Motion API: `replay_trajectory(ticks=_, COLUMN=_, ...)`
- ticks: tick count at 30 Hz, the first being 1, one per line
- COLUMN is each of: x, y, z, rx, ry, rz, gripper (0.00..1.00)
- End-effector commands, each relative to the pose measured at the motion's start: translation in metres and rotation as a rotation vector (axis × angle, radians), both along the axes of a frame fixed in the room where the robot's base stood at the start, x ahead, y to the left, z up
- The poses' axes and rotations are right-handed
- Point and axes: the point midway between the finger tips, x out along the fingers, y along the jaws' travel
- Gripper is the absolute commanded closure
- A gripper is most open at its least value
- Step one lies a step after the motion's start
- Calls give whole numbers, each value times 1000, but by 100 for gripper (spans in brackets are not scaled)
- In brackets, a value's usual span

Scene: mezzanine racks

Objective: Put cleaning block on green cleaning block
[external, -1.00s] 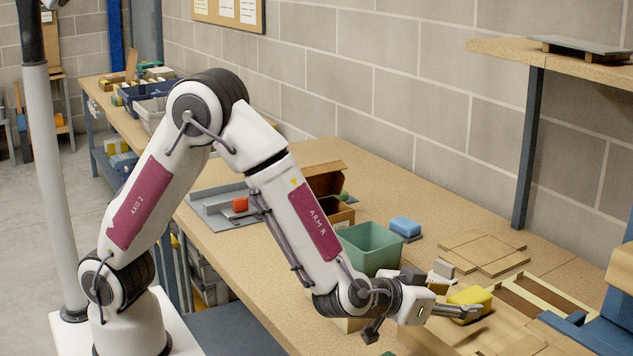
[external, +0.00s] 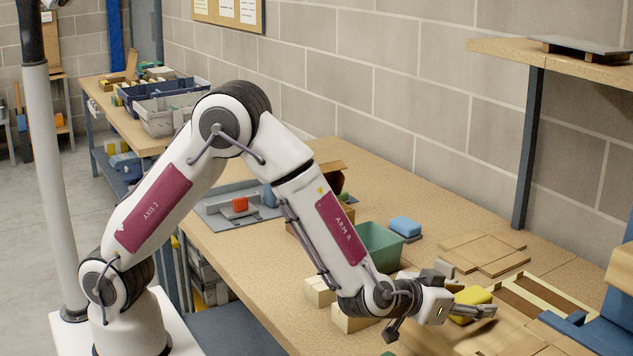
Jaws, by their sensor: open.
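A yellow cleaning block (external: 472,295) is at the front right, just beyond my gripper's fingers. My gripper (external: 474,308) is open, and its near finger overlaps the block in this view. I cannot tell whether the fingers touch the block. A small green piece (external: 388,353) shows at the bottom edge of the picture, mostly cut off; it may be the green cleaning block. A blue block (external: 405,226) lies on a dark pad behind the green bin.
The green bin (external: 380,245) stands behind my forearm. Pale wooden blocks (external: 320,290) lie beside my wrist. Flat wooden boards (external: 482,252) lie at the back. A framed tray (external: 540,293) and a blue fixture (external: 585,335) are at the right. A shelf post (external: 527,150) rises at the back.

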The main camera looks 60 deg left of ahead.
Motion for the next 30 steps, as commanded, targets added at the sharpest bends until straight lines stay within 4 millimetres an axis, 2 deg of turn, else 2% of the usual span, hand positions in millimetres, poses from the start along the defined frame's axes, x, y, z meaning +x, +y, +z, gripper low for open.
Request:
replay_trajectory(ticks=16, x=2, y=0, z=-1, rx=0, ry=0, rz=0, gripper=44)
replay_trajectory(ticks=17, x=2, y=0, z=-1, rx=0, ry=0, rz=0, gripper=47)
replay_trajectory(ticks=21, x=2, y=0, z=-1, rx=0, ry=0, rz=0, gripper=83)
replay_trajectory(ticks=22, x=2, y=0, z=-1, rx=0, ry=0, rz=0, gripper=87)
replay_trajectory(ticks=25, x=2, y=0, z=-1, rx=0, ry=-1, rz=0, gripper=87)
replay_trajectory(ticks=26, x=2, y=0, z=-1, rx=0, ry=-1, rz=0, gripper=90)
replay_trajectory(ticks=30, x=2, y=0, z=0, rx=0, ry=-1, rz=0, gripper=90)
